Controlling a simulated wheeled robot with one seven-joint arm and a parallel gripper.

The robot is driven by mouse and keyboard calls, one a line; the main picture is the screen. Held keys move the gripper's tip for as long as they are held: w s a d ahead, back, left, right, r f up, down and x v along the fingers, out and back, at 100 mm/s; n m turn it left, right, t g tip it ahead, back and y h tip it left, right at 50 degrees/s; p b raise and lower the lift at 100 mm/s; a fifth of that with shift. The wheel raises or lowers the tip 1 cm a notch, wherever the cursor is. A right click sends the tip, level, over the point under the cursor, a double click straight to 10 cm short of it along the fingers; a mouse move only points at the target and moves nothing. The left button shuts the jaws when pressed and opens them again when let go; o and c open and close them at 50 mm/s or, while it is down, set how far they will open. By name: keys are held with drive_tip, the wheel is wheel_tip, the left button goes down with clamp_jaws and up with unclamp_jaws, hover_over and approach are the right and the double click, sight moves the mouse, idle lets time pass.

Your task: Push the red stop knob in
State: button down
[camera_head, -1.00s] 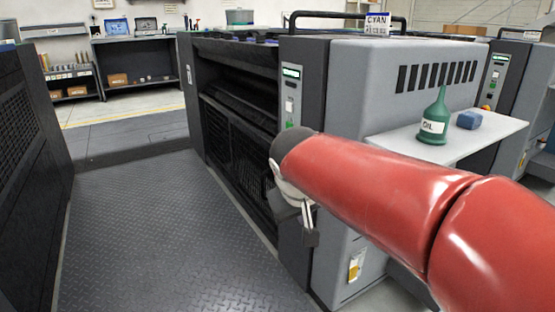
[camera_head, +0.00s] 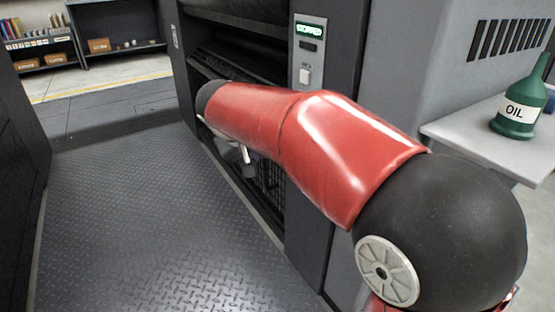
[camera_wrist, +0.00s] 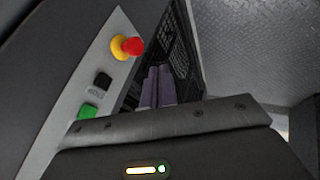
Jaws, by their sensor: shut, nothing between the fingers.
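The red stop knob (camera_wrist: 132,46) shows in the wrist view, upper left of centre. It stands out from a yellow collar (camera_wrist: 118,47) on a light grey control panel (camera_wrist: 72,97). My gripper's fingers (camera_wrist: 158,88) are shut and empty, below and to the right of the knob in that view and apart from it. In the head view my gripper (camera_head: 243,153) hangs under my red arm, left of the panel with a green-lit display (camera_head: 309,30). The knob is not visible in the head view; my arm covers the panel's lower part.
A black button (camera_wrist: 102,81) and a green button (camera_wrist: 88,111) sit on the same panel. In the head view a green oil bottle (camera_head: 521,100) stands on a white shelf (camera_head: 478,139) at right. The tread-plate floor (camera_head: 130,225) at left is clear.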

drive_tip(key=w+d+f+b, duration=0.1)
drive_tip(key=w+d+f, duration=0.4)
drive_tip(key=w+f, duration=0.3)
drive_tip(key=shift+d, duration=0.15)
idle(0.4)
drive_tip(key=shift+w+d, duration=0.55)
drive_tip(key=shift+d, duration=0.2)
